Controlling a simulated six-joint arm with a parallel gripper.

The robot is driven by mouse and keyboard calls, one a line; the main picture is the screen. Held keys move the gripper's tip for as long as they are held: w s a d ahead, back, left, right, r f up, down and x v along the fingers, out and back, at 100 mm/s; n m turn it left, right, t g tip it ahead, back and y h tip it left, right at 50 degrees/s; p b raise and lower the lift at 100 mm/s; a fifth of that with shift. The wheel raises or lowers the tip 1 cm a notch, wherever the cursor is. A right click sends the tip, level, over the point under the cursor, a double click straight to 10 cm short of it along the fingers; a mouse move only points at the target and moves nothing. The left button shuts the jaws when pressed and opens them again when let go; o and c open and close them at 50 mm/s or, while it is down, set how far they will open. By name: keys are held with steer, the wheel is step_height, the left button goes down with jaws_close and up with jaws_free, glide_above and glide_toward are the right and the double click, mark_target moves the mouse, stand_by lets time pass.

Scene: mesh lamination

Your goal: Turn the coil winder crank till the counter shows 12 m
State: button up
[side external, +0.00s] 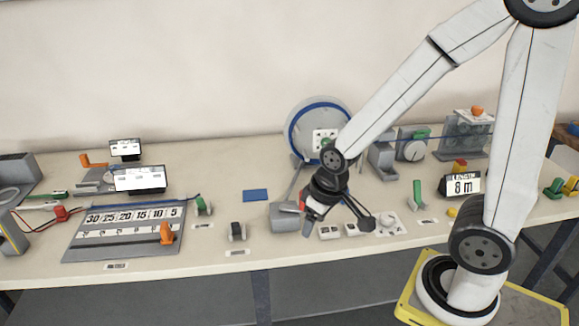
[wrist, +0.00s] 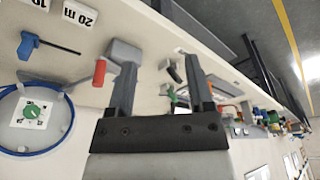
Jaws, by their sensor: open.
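The coil winder reel (side external: 295,115) is a pale disc with a blue ring, standing at the back; it also shows in the wrist view (wrist: 12,137). A grey block (side external: 284,216) stands in front of it. A red handle (wrist: 100,72), apparently the crank grip, shows beside the block in the wrist view. My gripper (side external: 336,226) is open and empty, low over the table just right of the block. In the wrist view, the red handle is left of my gripper's (wrist: 162,75) left finger, outside the jaws. The counter (side external: 463,185) reads 8 m.
A length-marked board (side external: 90,248) with an orange lever lies at the left. Small white parts (side external: 388,222) lie right of my gripper.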

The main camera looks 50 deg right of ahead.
steer(key=w+d+n, duration=0.1)
steer(key=w+d, duration=0.4)
steer(key=d, duration=0.1)
steer(key=n+t+y, duration=0.1)
steer(key=n+t, duration=0.1)
glide_toward(300, 207)
steer(key=w, duration=0.2)
steer(key=shift+s+d+r, duration=0.25)
steer(key=shift+d, duration=0.25)
steer(key=shift+f, duration=0.1)
steer(key=shift+x, duration=3.8)
steer(key=shift+a, duration=0.1)
steer(key=shift+s, duration=0.1)
jaws_close()
